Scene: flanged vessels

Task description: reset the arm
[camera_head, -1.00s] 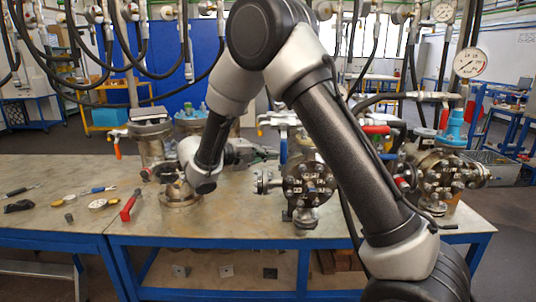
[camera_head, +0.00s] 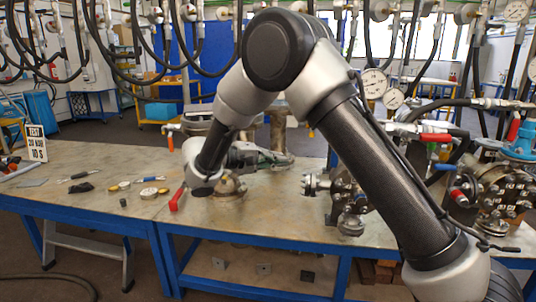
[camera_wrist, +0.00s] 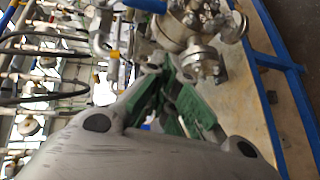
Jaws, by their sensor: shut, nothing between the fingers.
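My arm reaches up from the lower right, folds at the elbow and points down over the metal bench (camera_head: 90,185). My gripper (camera_head: 285,158) points right, above the bench, its fingers partly blurred in the head view. In the wrist view my gripper (camera_wrist: 190,105) shows green finger pads close together with nothing held. A flanged vessel (camera_head: 350,190) stands right of the gripper, partly hidden by my forearm. It seems to be apart from the fingers. A low flanged base (camera_head: 229,188) sits under the wrist.
A red-handled tool (camera_head: 177,198) lies left of the base. Gauges and small tools (camera_head: 150,192) lie on the left. Another bolted vessel (camera_head: 505,195) with hoses stands at right. Black hoses (camera_head: 120,60) hang above. A sign (camera_head: 36,143) stands at the left end.

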